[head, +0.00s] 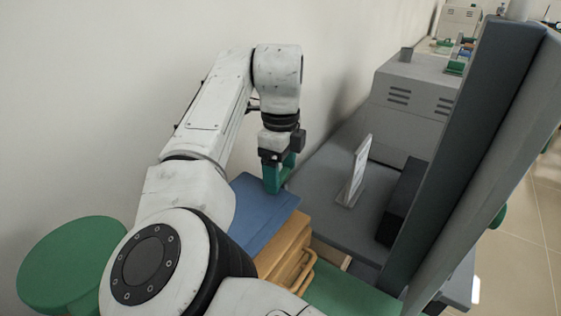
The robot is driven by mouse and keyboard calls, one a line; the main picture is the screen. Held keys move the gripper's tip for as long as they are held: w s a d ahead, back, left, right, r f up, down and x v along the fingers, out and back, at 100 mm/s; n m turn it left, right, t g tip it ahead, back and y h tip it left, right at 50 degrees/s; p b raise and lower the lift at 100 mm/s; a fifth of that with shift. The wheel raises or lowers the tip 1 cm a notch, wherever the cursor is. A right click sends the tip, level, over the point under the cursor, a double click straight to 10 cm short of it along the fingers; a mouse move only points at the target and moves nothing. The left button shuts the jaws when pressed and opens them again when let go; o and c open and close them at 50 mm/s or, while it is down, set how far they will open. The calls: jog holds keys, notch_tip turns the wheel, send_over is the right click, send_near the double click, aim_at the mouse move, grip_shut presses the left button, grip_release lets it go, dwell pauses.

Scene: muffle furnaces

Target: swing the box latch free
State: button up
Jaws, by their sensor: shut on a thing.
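A box with a flat blue top (262,215) lies beyond my arm's base, near the centre of the head view. My gripper (274,183) points down at the far right part of the blue top, with its green fingers close together. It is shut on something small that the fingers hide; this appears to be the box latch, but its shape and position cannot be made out. My arm hides part of the blue top's left side.
A wooden body with a bar handle (303,268) is just in front of the blue top. A white sign (355,172) and a black block (401,201) stand on the grey bench (325,195) to the right. A grey vented furnace (412,97) is behind. A green round seat (70,262) is at left.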

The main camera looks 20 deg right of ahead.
jog(key=n+p, duration=0.1)
jog(key=p, duration=0.1)
jog(key=n+p, duration=0.2)
jog(key=shift+r+n, duration=0.3)
jog(key=n+p, duration=0.4)
jog(key=shift+n, duration=0.3)
jog(key=n+p, duration=0.4)
jog(key=shift+f+n+p, duration=0.2)
jog(key=shift+n+p, duration=1.2)
jog(key=shift+n, duration=0.7)
jog(key=o, duration=1)
